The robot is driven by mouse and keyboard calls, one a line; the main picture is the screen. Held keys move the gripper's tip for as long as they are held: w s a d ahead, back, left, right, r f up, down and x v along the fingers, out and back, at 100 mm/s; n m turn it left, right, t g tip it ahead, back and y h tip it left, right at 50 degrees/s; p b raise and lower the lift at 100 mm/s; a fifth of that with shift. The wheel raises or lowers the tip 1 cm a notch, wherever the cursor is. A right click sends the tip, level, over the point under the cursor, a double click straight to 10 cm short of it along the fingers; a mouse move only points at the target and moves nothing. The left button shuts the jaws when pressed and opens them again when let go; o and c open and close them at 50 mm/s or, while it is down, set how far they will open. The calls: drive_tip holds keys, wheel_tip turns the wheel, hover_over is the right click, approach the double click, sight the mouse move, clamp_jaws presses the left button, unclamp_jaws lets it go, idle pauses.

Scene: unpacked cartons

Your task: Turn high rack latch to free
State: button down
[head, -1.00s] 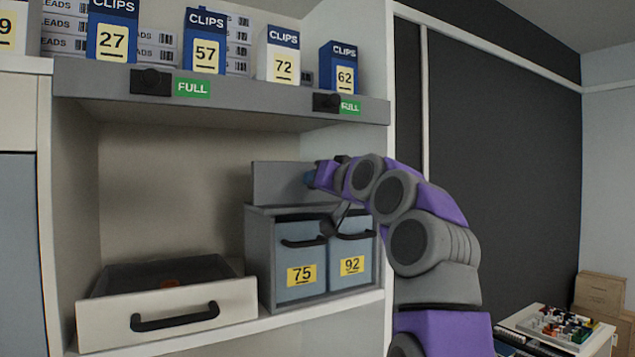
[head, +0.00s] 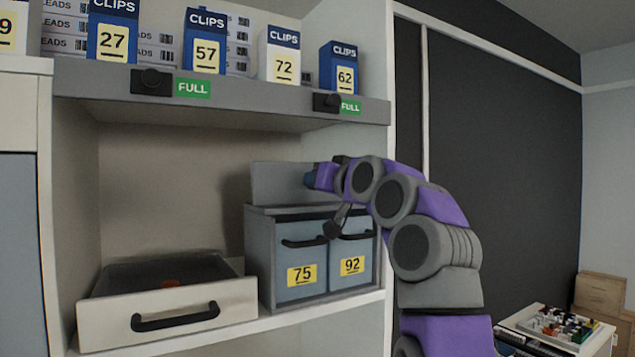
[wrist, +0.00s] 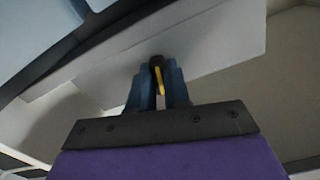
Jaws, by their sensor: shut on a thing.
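A grey upright panel (head: 280,183) stands on top of the grey rack (head: 262,262) on the shelf. My gripper (head: 310,178) is at the right part of this panel, reached in from the right. In the wrist view my gripper (wrist: 158,85) has its two blue fingers shut on a small black piece with a yellow stripe (wrist: 157,72), which looks like the latch. The pale panel surface lies right behind it in that view. The fingers hide the sides of the latch. In the head view my wrist hides the latch, so its turn position cannot be told there.
The rack holds blue bins marked 75 (head: 301,262) and 92 (head: 352,264). A white drawer (head: 167,312) stands pulled out at left. Above is a shelf edge (head: 250,108) with black knobs, green FULL labels and clip boxes. Open space lies left of the panel.

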drive_tip(key=shift+n, duration=0.7)
drive_tip(key=shift+n+p, duration=0.35)
drive_tip(key=shift+n, duration=0.35)
drive_tip(key=c, duration=1.2)
unclamp_jaws()
drive_tip(key=shift+w, duration=0.2)
drive_tip(key=shift+c, duration=0.2)
drive_tip(key=shift+o, duration=0.8)
drive_tip(key=shift+s+a, duration=0.1)
drive_tip(key=shift+s+d+f+b, duration=0.1)
drive_tip(key=shift+s+d+b, duration=0.2)
drive_tip(key=shift+s+d, duration=0.2)
drive_tip(key=b+v, duration=0.3)
drive_tip(key=v, duration=1.3)
